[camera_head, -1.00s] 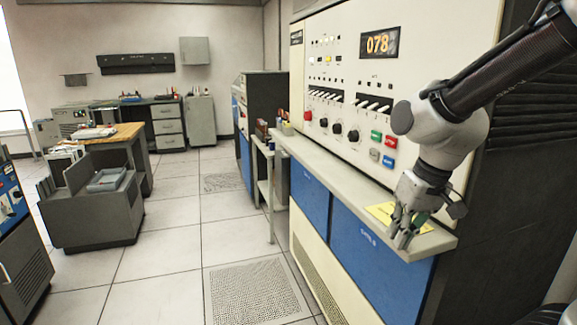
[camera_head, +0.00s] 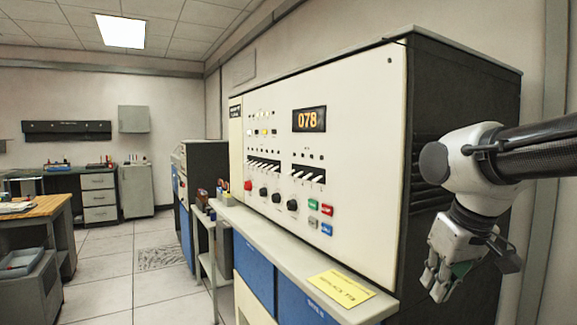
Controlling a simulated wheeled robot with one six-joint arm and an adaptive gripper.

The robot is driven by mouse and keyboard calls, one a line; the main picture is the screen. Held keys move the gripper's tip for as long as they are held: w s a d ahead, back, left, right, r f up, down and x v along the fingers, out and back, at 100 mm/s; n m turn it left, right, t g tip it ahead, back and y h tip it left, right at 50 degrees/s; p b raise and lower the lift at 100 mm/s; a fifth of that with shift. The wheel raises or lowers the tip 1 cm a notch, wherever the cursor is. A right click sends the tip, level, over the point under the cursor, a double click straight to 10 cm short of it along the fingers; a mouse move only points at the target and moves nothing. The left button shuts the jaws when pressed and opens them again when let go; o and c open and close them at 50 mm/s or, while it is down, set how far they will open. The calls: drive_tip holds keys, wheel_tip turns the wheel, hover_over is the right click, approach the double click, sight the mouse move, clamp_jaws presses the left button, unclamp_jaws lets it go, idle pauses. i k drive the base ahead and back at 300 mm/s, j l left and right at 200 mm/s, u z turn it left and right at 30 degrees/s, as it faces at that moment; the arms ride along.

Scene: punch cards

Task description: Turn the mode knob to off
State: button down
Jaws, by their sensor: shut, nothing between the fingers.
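Three black knobs stand in a row low on the cream front panel (camera_head: 365,150): a left knob (camera_head: 263,193), a middle knob (camera_head: 276,197) and a right knob (camera_head: 292,205). Their labels and pointer settings are too small to read, so I cannot tell which is the mode knob. My gripper (camera_head: 437,287) is shut and empty, pointing down at the right, in the picture beside the dark end of the cabinet. It is well apart from the knobs, and nothing covers them.
Coloured push buttons (camera_head: 320,217) sit right of the knobs, and a red button (camera_head: 248,184) sits left. Switch rows (camera_head: 308,175) and the display (camera_head: 309,119) reading 078 are above. A yellow card (camera_head: 341,288) lies on the ledge (camera_head: 290,254). Floor (camera_head: 110,262) is clear at left.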

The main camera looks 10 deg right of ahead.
sight(248, 185)
drive_tip(key=i+j, duration=1.2)
drive_tip(key=j, duration=0.2)
drive_tip(key=i+j, duration=0.55)
drive_tip(key=j, duration=0.2)
drive_tip(key=i+l+z, duration=0.05)
